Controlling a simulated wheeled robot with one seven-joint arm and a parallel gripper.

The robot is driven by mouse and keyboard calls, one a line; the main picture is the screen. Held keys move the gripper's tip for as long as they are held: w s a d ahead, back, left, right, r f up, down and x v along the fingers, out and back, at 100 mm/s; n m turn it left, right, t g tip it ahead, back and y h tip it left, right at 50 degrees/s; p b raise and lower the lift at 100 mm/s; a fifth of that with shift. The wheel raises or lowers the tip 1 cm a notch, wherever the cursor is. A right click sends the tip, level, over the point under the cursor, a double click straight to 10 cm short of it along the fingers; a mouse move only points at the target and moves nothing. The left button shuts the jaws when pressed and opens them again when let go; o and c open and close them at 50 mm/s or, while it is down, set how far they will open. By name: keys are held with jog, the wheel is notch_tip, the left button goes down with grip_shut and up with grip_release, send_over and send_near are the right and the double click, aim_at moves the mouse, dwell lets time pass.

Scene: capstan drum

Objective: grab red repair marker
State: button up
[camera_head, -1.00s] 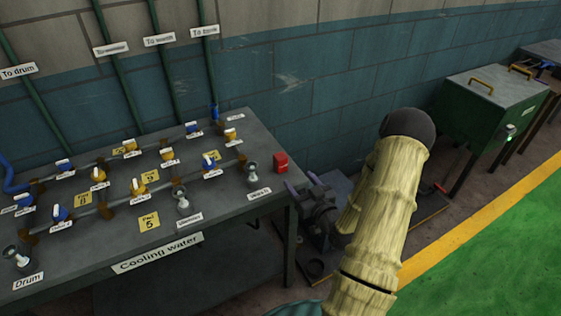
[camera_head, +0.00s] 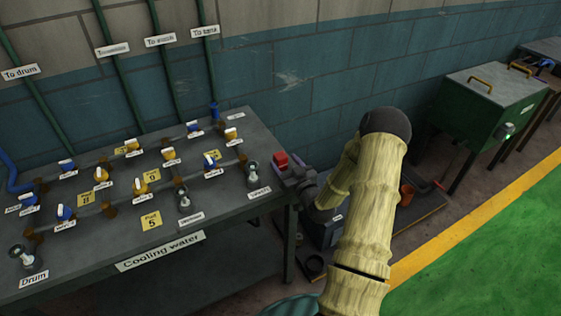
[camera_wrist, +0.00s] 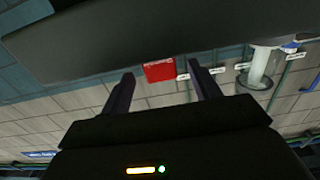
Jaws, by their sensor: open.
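The red repair marker (camera_head: 281,160) is a small red block at the right end of the grey cooling water table (camera_head: 225,222). Its lower part is partly hidden by my gripper in the head view. My gripper (camera_head: 291,168) is at the table's right edge, close beside the marker. In the wrist view my gripper (camera_wrist: 161,72) is open, with a dark finger on each side of the red marker (camera_wrist: 159,71) as seen. The fingers do not appear closed on it. I cannot tell how far the marker lies beyond the fingertips.
Valves with blue and yellow handles, pipes and yellow plates cover the table; a grey fitting (camera_head: 253,176) stands left of the marker. A dark machine (camera_head: 325,228) sits on the floor below my arm. A green cabinet (camera_head: 487,107) stands at the right.

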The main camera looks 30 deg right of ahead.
aim_at(283, 161)
jog(key=w, duration=0.3)
jog(key=shift+w+a+p, duration=0.1)
jog(key=shift+w+p, duration=0.2)
jog(key=shift+w, duration=0.1)
jog(key=shift+c, duration=0.4)
jog(key=c, duration=1)
